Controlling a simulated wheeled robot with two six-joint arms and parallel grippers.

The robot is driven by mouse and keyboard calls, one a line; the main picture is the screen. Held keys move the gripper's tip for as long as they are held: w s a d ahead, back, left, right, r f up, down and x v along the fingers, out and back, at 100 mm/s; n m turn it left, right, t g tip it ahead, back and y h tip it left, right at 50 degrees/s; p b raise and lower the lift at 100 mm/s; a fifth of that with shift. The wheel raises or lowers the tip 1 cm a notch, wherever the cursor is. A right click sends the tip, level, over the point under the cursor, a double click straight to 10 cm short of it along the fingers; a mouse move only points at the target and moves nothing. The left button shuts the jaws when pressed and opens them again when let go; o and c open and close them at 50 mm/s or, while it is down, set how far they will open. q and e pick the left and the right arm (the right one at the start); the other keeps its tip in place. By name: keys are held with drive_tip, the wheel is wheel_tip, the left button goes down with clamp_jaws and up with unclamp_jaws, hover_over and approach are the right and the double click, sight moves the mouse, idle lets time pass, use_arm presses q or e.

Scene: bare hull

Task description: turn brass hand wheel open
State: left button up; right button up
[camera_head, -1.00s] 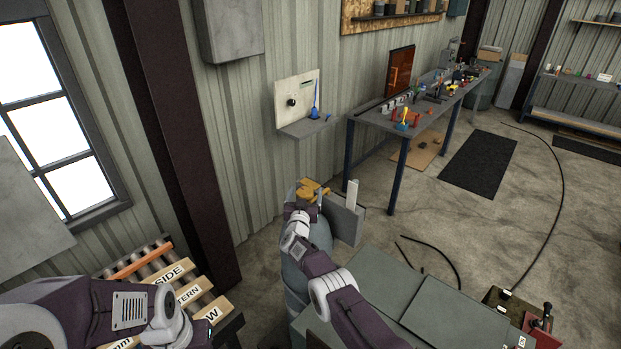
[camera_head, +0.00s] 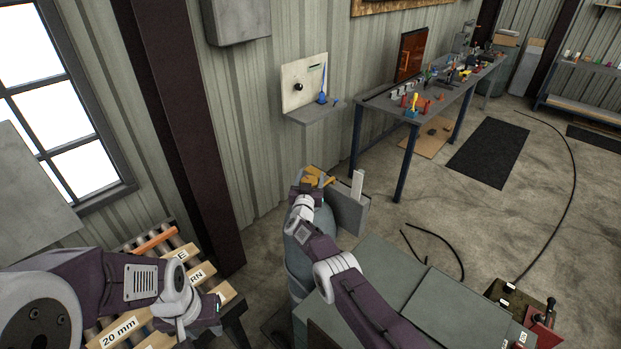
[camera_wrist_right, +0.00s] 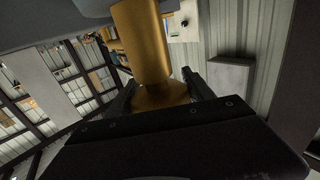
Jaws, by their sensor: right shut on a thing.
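The brass hand wheel (camera_head: 319,175) shows as a small yellow-brown shape at the top of a grey cylinder (camera_head: 299,245), in the middle of the head view. My right gripper (camera_head: 306,190) is at the wheel, and its dark body hides part of it. In the right wrist view a thick brass piece (camera_wrist_right: 143,45) stands between the two dark fingers (camera_wrist_right: 163,92), which are shut on it. My left gripper (camera_head: 210,306) is at the lower left, over the labelled boards and away from the wheel. Its fingers are too small and dark to read.
Labelled wooden boards (camera_head: 187,258) lie on a rack at lower left. A grey block (camera_head: 349,212) stands right beside the wheel. A small wall shelf (camera_head: 315,112) is behind it. A workbench (camera_head: 405,124) with tools runs along the wall. Black cable (camera_head: 440,255) lies on open floor.

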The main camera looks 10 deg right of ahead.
drive_tip(key=shift+a+r+n+t+y+p, duration=0.15)
drive_tip(key=shift+n+t+y+p, duration=0.15)
drive_tip(key=shift+n+y+p, duration=1.1)
drive_tip(key=shift+y+p, duration=0.7)
drive_tip(key=shift+p, duration=0.25)
drive_tip(key=shift+a+f+n+y, duration=0.15)
drive_tip(key=shift+f+n+y, duration=0.1)
drive_tip(key=shift+n+y, duration=0.35)
drive_tip(key=shift+f+n+y, duration=0.15)
drive_tip(key=shift+n+y, duration=0.15)
drive_tip(key=shift+y, duration=0.5)
drive_tip(key=n+y+b, duration=0.1)
drive_tip(key=b, duration=0.1)
drive_tip(key=n+y+b, duration=0.1)
drive_tip(key=y+b, duration=0.1)
drive_tip(key=a+f+n+g+y+b, duration=0.1)
drive_tip(key=y+b, duration=0.1)
drive_tip(key=b, duration=0.1)
drive_tip(key=n+y+b, duration=0.1)
drive_tip(key=b, duration=0.3)
drive_tip(key=n+g+y+b, duration=0.1)
drive_tip(key=b, duration=0.3)
drive_tip(key=n+g+y+b, duration=0.1)
drive_tip(key=y+b, duration=0.1)
drive_tip(key=b, duration=0.1)
drive_tip(key=shift+s+a+r+b, duration=0.25)
drive_tip(key=shift+a+b, duration=0.15)
drive_tip(key=shift+r+g+b, duration=0.3)
drive_tip(key=shift+b, duration=0.15)
